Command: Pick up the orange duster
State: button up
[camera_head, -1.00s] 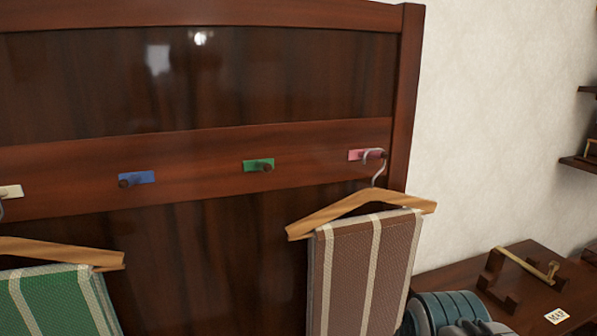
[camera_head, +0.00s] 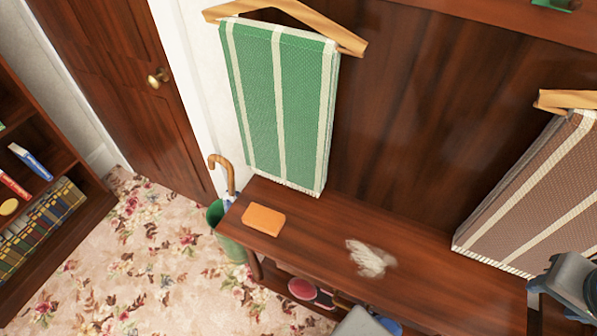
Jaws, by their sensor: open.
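The orange duster (camera_head: 264,219) is a small orange block with rounded corners. It lies flat on the left part of a dark wooden bench top (camera_head: 310,228), close to its front left edge. Nothing touches or covers it. Grey and blue parts of my arm show at the bottom middle and the lower right, well to the right of the duster. I cannot make out my gripper's fingers in this view.
A pale grey-white smudge (camera_head: 371,258) marks the bench top. Green (camera_head: 283,105) and brown (camera_head: 535,195) striped cloths hang above the bench. A green bin (camera_head: 232,243) with a cane (camera_head: 222,172) stands at its left end. A bookshelf (camera_head: 38,165) stands far left, with flowered carpet between.

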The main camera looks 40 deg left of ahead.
aim_at(270, 221)
jog(key=u, duration=2.3)
